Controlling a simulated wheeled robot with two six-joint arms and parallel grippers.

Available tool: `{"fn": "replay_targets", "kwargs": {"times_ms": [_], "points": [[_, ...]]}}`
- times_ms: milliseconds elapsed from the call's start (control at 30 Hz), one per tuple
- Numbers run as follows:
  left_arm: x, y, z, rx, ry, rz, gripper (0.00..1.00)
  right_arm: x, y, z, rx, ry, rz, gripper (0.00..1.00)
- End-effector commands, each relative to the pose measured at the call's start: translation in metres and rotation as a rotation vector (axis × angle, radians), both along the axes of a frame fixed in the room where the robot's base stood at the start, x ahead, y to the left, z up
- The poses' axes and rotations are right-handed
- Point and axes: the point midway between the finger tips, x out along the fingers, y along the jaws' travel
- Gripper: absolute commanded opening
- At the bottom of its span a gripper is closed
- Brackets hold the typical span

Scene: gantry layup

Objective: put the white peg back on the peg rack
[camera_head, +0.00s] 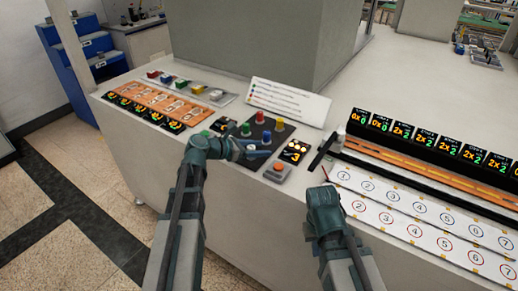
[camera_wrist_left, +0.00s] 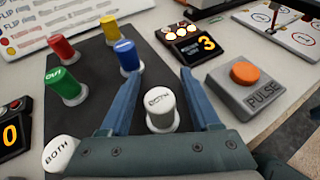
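A white peg marked BOTH (camera_wrist_left: 160,108) stands upright on the dark board (camera_wrist_left: 95,100). My left gripper (camera_wrist_left: 160,85) is open, with one finger on each side of this peg and a visible gap at both. A second white peg marked BOTH (camera_wrist_left: 61,152) is at the lower left of the wrist view, its base hidden. Red (camera_wrist_left: 61,47), green (camera_wrist_left: 63,85), blue (camera_wrist_left: 127,57) and yellow (camera_wrist_left: 111,30) pegs also stand on the board. In the head view my left gripper (camera_head: 252,152) is over the board's front part. My right gripper (camera_head: 324,180) is right of the button box; its fingers are unclear.
An orange PULSE button box (camera_head: 278,172) and a small display reading 3 (camera_head: 294,151) stand right of the board. A sign (camera_head: 290,102) leans behind it. A tray with coloured pieces (camera_head: 188,88) lies at the back left. Numbered white panels (camera_head: 420,208) lie right.

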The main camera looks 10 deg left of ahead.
Motion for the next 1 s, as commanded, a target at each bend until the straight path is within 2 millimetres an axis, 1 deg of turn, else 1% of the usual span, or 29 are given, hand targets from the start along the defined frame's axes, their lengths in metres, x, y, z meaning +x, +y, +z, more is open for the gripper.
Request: {"fn": "replay_targets", "kwargs": {"times_ms": [167, 300, 367, 700, 900, 1000], "points": [[0.000, 0.000, 0.000, 0.000, 0.000, 0.000, 0.63, 0.000, 0.000, 0.000, 0.000, 0.000, 0.000, 0.00], [-0.002, 0.002, 0.007, 0.000, 0.000, 0.001, 0.63, 0.000, 0.000, 0.007, 0.000, 0.000, 0.000, 0.00], [-0.009, 0.008, 0.011, 0.000, 0.000, 0.002, 0.63, 0.000, 0.000, 0.011, 0.000, 0.000, 0.000, 0.00], [-0.052, 0.055, 0.038, 0.000, 0.000, 0.004, 0.63, 0.000, 0.000, 0.038, 0.000, 0.000, 0.000, 0.00], [-0.069, 0.074, 0.047, 0.000, 0.000, 0.002, 0.63, 0.000, 0.000, 0.047, 0.000, 0.000, 0.000, 0.00], [-0.074, 0.079, 0.049, 0.000, 0.000, 0.001, 0.63, 0.000, 0.000, 0.049, 0.000, 0.000, 0.000, 0.00]]}}
